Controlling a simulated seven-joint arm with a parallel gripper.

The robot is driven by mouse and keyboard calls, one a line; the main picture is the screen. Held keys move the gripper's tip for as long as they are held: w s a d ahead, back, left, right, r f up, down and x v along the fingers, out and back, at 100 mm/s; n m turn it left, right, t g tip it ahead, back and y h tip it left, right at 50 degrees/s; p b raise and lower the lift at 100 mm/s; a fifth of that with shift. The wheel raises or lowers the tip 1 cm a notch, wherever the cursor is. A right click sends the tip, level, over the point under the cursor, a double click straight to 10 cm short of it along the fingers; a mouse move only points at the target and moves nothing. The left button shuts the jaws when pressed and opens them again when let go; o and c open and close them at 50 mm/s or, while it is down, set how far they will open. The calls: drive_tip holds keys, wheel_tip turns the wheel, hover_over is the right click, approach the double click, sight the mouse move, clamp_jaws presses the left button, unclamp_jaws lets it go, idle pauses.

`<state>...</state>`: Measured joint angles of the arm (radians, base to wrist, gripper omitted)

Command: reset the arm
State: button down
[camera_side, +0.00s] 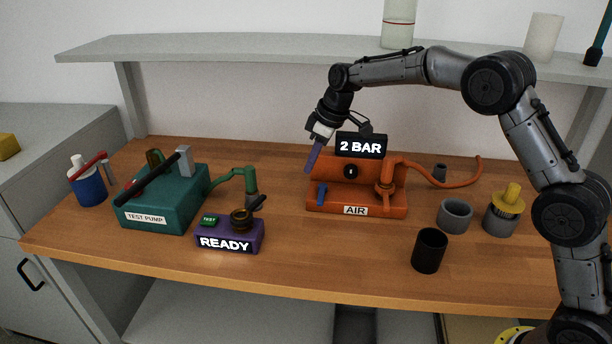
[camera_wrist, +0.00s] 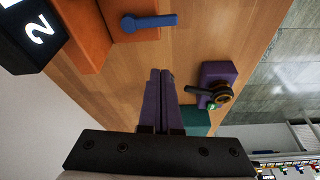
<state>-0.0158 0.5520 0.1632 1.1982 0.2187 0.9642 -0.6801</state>
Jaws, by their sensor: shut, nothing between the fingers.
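My gripper (camera_side: 313,157) hangs in the air at the left end of the orange AIR unit (camera_side: 325,201), with its purple fingers pointing down. The fingers are shut together and empty; they also show closed in the wrist view (camera_wrist: 162,85). My arm arches in from the right side of the bench. The AIR unit carries a display (camera_side: 361,147) reading "2 BAR" and a blue lever (camera_side: 321,194). The blue lever also shows in the wrist view (camera_wrist: 150,22), apart from the fingers.
A green test pump (camera_side: 165,200) and a purple box (camera_side: 229,238) reading "READY" stand left. A black cup (camera_side: 429,251), a grey cup (camera_side: 455,216) and a yellow-topped brush (camera_side: 508,203) stand right. A shelf (camera_side: 250,48) runs behind. The front middle bench is clear.

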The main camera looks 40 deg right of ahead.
drive_tip(key=s+r+t, duration=0.2)
drive_tip(key=s+r, duration=0.2)
drive_tip(key=r, duration=0.8)
drive_tip(key=s+d+r+t, duration=0.1)
drive_tip(key=s+r, duration=0.3)
drive_tip(key=s, duration=0.3)
drive_tip(key=s+d+r, duration=0.1)
drive_tip(key=s+r, duration=0.3)
drive_tip(key=s, duration=0.3)
drive_tip(key=s+d+f+m+h, duration=0.1)
drive_tip(key=s+d+f+m, duration=0.15)
drive_tip(key=s, duration=1.25)
drive_tip(key=s+f+m+h, duration=0.1)
drive_tip(key=s+f+m, duration=0.3)
drive_tip(key=s+f, duration=0.4)
wheel_tip(320, 180, down, 2)
drive_tip(key=shift+s+d+f+g, duration=0.1)
drive_tip(key=shift+s+d+g, duration=0.1)
drive_tip(key=shift+s+g, duration=0.15)
